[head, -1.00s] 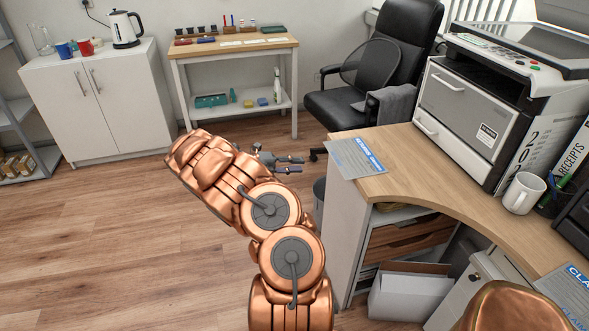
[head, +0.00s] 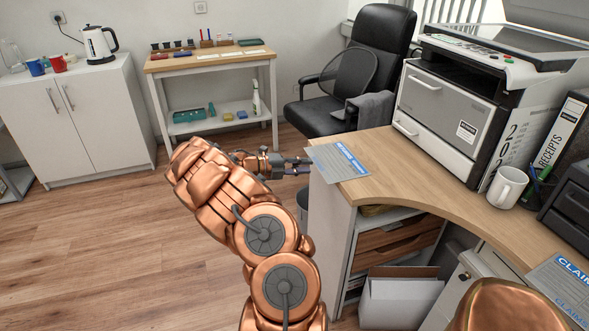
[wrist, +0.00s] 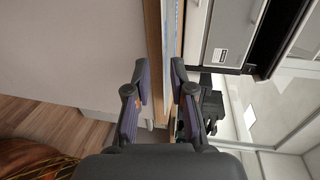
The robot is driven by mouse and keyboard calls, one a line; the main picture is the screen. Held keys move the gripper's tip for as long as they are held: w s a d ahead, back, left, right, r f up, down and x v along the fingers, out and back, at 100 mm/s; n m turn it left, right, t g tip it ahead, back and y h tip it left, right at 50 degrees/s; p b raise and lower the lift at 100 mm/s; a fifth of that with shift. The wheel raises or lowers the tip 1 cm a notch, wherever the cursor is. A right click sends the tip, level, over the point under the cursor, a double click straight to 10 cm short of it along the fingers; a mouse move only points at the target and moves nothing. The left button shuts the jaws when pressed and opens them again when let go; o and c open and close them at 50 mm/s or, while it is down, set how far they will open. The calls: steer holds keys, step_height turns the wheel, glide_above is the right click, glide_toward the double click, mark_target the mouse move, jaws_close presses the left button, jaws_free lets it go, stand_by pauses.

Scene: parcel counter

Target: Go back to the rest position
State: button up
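My copper-coloured arm reaches out from the lower middle of the head view. My gripper (head: 302,166) is in the air at the left end of the counter, close to the returns sheet in the picture. Whether it touches the counter or sheet cannot be told. In the wrist view my gripper (wrist: 161,80) has its two dark fingers apart with nothing held between them. Behind the gap are the counter's edge and a strip of the sheet.
The wooden counter (head: 385,150) carries the returns sheet (head: 338,162), a large printer (head: 455,105), a white mug (head: 507,187) and a receipts binder (head: 560,135). A black chair (head: 345,85) stands behind. A small table (head: 210,62) and white cabinet (head: 100,120) line the wall. Floor at left is clear.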

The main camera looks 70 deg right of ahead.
mark_target(316, 164)
steer(key=shift+r+p+x, duration=0.15)
steer(key=shift+p+x, duration=0.05)
steer(key=shift+x, duration=0.55)
steer(key=shift+r+p+x, duration=0.15)
steer(key=shift+p+x, duration=0.05)
steer(key=shift+x, duration=0.55)
jaws_close()
